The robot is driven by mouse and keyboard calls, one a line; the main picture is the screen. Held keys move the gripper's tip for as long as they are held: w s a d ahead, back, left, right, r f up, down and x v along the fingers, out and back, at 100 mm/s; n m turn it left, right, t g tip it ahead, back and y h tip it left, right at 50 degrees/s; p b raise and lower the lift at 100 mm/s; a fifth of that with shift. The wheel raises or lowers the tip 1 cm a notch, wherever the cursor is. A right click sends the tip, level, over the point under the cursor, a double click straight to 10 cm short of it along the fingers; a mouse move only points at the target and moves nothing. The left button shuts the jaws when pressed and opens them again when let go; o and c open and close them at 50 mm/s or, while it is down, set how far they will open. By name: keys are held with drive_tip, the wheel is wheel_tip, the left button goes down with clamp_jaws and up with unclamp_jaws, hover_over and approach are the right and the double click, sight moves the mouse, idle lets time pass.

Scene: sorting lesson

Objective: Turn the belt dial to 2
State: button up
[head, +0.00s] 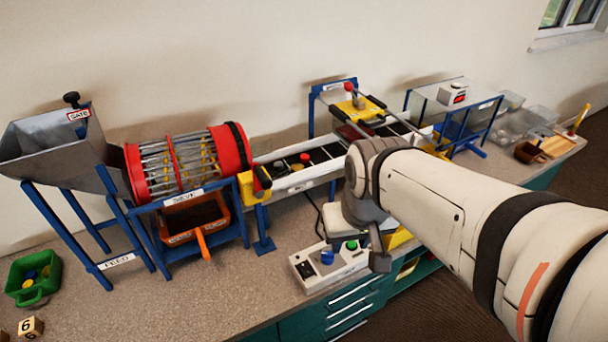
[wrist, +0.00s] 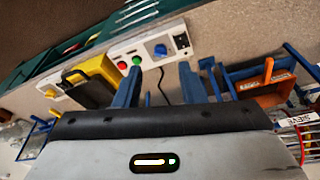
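The belt dial (head: 327,257) is a blue knob on a white control box (head: 345,268) at the front of the bench. In the wrist view the blue dial (wrist: 160,50) sits between a black switch panel (wrist: 181,41) and the green button (wrist: 137,60). My gripper (wrist: 160,72) is open, its two dark blue fingers apart with nothing between them. The dial appears beyond the fingertips, apart from them. In the head view my wrist is just right of the box, and the fingers are mostly hidden. The dial's setting is too small to read.
A green button (head: 351,245) is close right of the dial; a red button (wrist: 122,65) shows in the wrist view. Behind the box stand the belt (head: 298,180) and the sieve drum (head: 160,166). An orange tray (head: 203,245) is left. Bare bench lies left of the box.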

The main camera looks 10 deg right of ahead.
drive_tip(key=o, duration=0.4)
drive_tip(key=shift+w+f, duration=0.25)
drive_tip(key=shift+w, duration=0.25)
drive_tip(key=shift+c, duration=0.2)
drive_tip(key=shift+o, duration=0.2)
drive_tip(key=w+f+n+g, duration=0.1)
drive_tip(key=w+f, duration=0.5)
drive_tip(key=w, duration=0.1)
drive_tip(key=shift+w+d+n+p, duration=0.3)
drive_tip(key=shift+d+n+p, duration=0.05)
drive_tip(key=shift+d+n, duration=0.05)
drive_tip(key=n+g, duration=0.2)
hover_over(328, 254)
wheel_tip(328, 254, down, 10)
drive_tip(key=shift+s+r, duration=0.1)
drive_tip(key=shift+r, duration=0.05)
drive_tip(key=shift+f, duration=0.7)
wheel_tip(328, 254, down, 7)
drive_tip(key=shift+f, duration=0.1)
drive_tip(key=shift+c, duration=0.5)
